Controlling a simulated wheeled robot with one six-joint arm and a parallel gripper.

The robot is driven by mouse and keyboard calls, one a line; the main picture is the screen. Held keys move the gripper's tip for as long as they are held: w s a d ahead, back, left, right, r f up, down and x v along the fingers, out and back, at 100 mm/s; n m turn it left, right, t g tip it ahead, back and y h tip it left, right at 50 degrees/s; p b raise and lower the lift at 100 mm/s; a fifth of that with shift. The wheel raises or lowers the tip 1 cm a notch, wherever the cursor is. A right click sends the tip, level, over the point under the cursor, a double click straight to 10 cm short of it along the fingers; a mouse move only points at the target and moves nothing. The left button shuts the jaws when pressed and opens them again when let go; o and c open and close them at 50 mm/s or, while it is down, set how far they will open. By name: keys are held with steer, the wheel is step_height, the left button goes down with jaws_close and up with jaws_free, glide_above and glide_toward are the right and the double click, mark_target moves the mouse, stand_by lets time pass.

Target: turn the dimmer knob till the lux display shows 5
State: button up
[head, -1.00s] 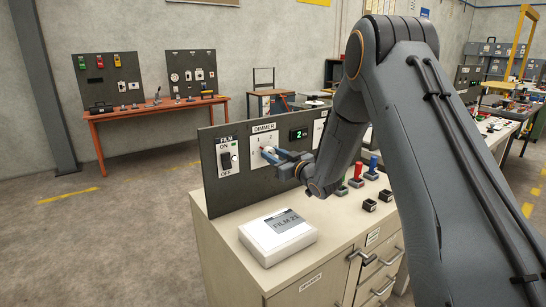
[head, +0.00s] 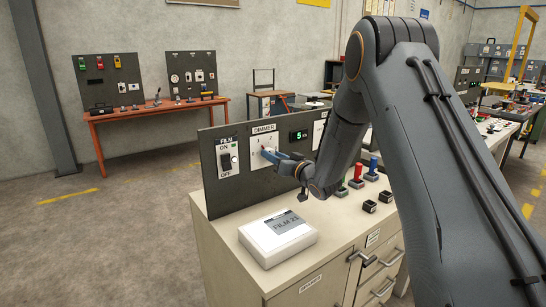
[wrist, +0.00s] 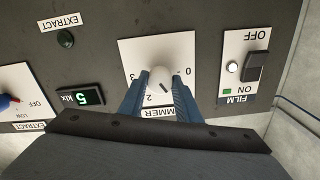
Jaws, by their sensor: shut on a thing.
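The dimmer knob (wrist: 160,78) is a round white knob with a dark pointer line, on a white dial plate (wrist: 184,47) marked with numbers. The wrist view shows the panel upside down. My gripper (wrist: 160,84) has its two blue fingers shut on the knob, one on each side. In the head view my gripper (head: 268,154) is at the dimmer plate and its fingers largely cover the knob. The lux display (wrist: 81,97) reads 5 klx in green; it also shows 5 in the head view (head: 301,135).
A film rocker switch (head: 226,160) sits left of the dimmer on the dark panel (head: 208,190). A white box labelled FILM 23 (head: 277,237) lies on the cabinet top below. Red, green and blue levers (head: 373,167) stand to the right.

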steer(key=o, duration=1.1)
steer(key=shift+c, duration=0.2)
steer(key=b+v, duration=0.1)
steer(key=v, duration=0.6)
steer(key=shift+s+d+b, duration=0.2)
steer(key=shift+s+b, duration=0.1)
steer(key=shift+s, duration=0.05)
